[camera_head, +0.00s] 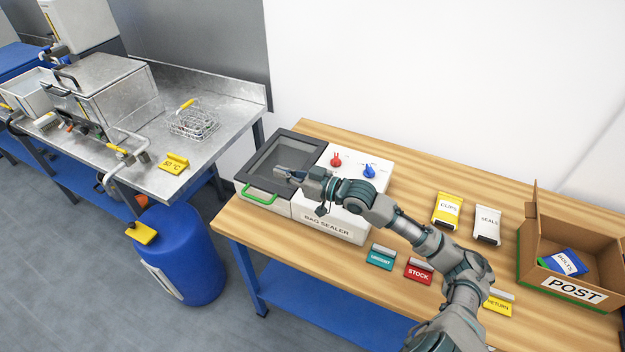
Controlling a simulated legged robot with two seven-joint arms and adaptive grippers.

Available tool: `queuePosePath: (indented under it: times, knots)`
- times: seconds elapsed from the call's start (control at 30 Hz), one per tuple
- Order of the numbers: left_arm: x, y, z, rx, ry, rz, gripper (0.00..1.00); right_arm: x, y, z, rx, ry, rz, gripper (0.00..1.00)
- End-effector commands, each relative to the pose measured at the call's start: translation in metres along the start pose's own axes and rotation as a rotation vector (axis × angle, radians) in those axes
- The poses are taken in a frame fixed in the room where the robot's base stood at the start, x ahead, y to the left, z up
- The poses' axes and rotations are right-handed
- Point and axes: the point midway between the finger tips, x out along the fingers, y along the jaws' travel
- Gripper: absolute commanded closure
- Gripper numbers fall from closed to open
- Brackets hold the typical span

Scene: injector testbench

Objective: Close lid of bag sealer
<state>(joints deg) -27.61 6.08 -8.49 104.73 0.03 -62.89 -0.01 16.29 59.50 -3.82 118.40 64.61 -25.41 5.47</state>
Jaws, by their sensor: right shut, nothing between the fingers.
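The bag sealer (325,225) is a white box on the wooden bench, labelled BAG SEALER, with a red knob (336,160) and a blue knob (369,171) on its top. Its lid (284,136) has a dark frame, a see-through window and a green handle (262,194) at the front edge. The lid looks down, flat or nearly flat on the box; a small gap cannot be ruled out. My right gripper (281,172) is shut and empty over the front right part of the lid, behind the handle. Whether it touches the lid is unclear. My left gripper is not in view.
My right arm crosses the bench. Yellow CLIPS (447,211) and white SEALS (487,226) packs lie right of the sealer. URGENT (381,257), STOCK (419,272) and RETURN (499,305) signs stand near the front edge. A cardboard POST box (540,240) holds a blue BOLTS pack (565,263).

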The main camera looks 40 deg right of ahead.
Motion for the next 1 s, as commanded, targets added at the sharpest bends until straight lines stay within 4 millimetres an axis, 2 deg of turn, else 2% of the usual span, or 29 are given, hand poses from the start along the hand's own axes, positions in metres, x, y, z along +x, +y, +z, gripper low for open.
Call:
queuePosePath:
  times: [0.03, 0.2, 0.5, 0.7, 1.0]
  knots:
    - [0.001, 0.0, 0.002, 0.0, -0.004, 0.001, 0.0, -0.009, 0.0, 0.006, 0.0, -0.009, 0.0, 1.0]
    - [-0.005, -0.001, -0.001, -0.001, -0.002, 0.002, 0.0, -0.033, -0.002, 0.006, 0.001, -0.009, 0.0, 1.0]
    - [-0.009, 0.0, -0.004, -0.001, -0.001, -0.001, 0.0, -0.064, -0.001, 0.004, 0.005, -0.004, -0.002, 1.0]
    - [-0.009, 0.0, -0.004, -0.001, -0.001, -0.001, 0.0, -0.074, -0.001, 0.003, 0.004, -0.002, -0.002, 1.0]
    - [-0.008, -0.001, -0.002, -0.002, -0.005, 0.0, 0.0, -0.075, -0.002, 0.002, 0.001, -0.001, -0.002, 1.0]
